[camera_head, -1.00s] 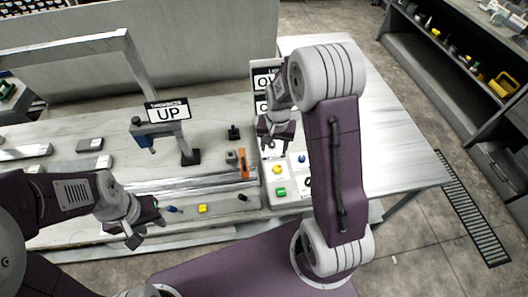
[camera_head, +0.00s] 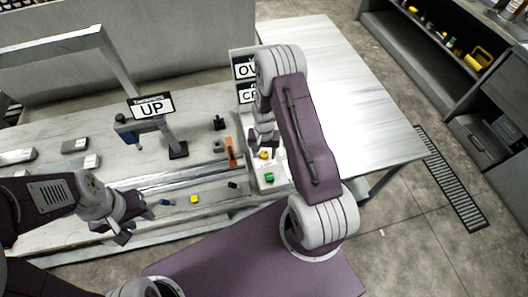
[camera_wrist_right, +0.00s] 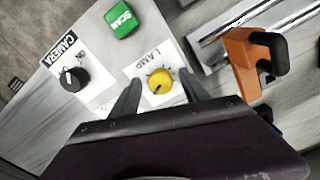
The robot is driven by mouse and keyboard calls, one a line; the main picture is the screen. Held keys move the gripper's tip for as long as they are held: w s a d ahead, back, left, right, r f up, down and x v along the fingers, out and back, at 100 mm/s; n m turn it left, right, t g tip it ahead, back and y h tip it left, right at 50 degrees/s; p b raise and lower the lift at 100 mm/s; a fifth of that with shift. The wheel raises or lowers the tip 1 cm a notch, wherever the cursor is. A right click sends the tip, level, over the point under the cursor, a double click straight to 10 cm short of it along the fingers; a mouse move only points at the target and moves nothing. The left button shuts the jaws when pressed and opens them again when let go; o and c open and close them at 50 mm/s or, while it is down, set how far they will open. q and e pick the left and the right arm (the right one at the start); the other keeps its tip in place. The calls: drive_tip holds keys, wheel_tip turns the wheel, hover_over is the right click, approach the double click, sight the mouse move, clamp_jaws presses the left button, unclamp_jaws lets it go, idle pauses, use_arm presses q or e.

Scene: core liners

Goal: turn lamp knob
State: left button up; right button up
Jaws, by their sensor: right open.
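The yellow lamp knob (camera_wrist_right: 160,81) sits on a white plate marked LAMP in the right wrist view; a thin dark pointer line shows on it. It also shows in the head view (camera_head: 264,154), just below my right gripper (camera_head: 262,139). In the right wrist view my right gripper (camera_wrist_right: 162,88) is open, with one finger on each side of the knob. I cannot tell whether they touch it. My left gripper (camera_head: 128,224) looks open and empty over the front of the bench at the left.
A green SCAN button (camera_wrist_right: 122,18) and a black CAMERA knob (camera_wrist_right: 74,79) are close by on the panel. The table's right side is clear.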

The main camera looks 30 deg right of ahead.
clamp_jaws()
drive_tip(key=n, duration=0.3)
drive_tip(key=shift+n+b, duration=0.35)
drive_tip(key=shift+n, duration=0.05)
drive_tip(key=shift+d+n, duration=0.1)
drive_tip(key=shift+n, duration=2.1)
unclamp_jaws()
